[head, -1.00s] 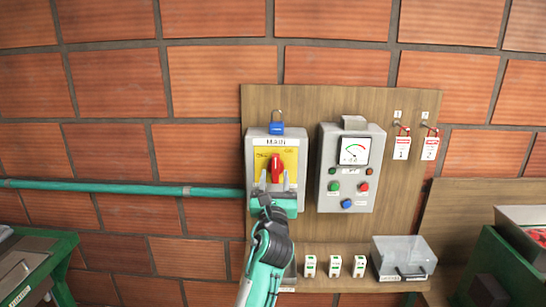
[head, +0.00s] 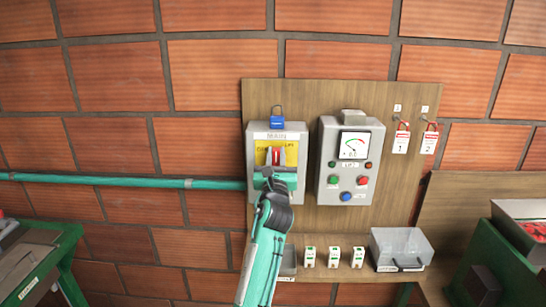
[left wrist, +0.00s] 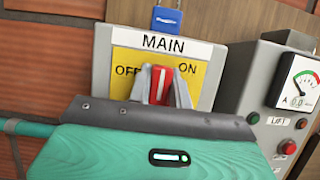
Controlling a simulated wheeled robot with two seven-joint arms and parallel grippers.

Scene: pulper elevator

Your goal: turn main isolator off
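The main isolator (head: 293,190) is a grey box on the wooden board, with a MAIN label and a yellow plate marked OFF at left and ON at right. Its red handle (head: 276,157) stands about upright in the head view and in the left wrist view (left wrist: 161,84). My left gripper (head: 276,157) has one grey finger on each side of the handle. The fingers appear shut on it, though the lower contact is hidden by the gripper body. My right gripper is not in view.
A blue padlock (head: 277,123) hangs just above the isolator. A grey lift panel (head: 328,199) with a meter and buttons is close at right. Red-and-white tags (head: 401,141) hang farther right. A clear-lidded box (head: 401,246) and several small white-green blocks (head: 333,257) sit below.

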